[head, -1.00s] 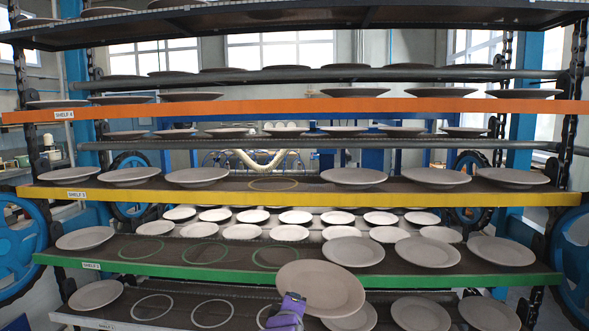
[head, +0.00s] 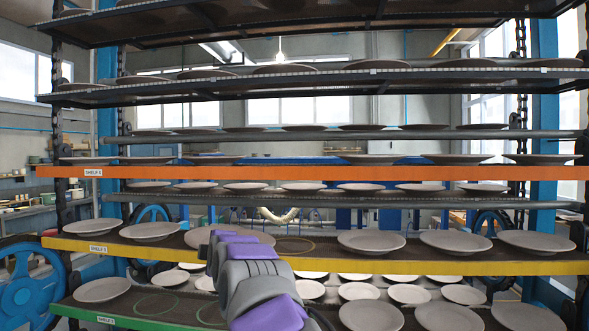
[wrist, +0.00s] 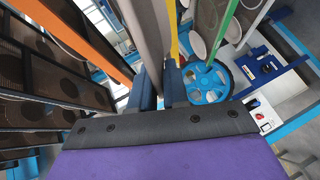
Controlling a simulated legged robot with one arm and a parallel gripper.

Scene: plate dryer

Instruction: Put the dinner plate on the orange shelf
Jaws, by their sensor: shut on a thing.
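The dinner plate (head: 262,237) is round and grey, seen at a shallow angle in the head view. It is in front of or level with the yellow shelf, partly hidden by my gripper (head: 228,236). In the wrist view the plate (wrist: 150,35) shows nearly edge-on, and my gripper (wrist: 159,88) is shut on its rim. The orange shelf (head: 300,173) is above the plate in the head view. It bears plates at its left and right, with a gap between them right of centre-left. The orange shelf's edge (wrist: 75,38) also shows in the wrist view.
A dark shelf (head: 300,91) with plates hangs above the orange one. A blue wheel (wrist: 207,82) stands beside the rack.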

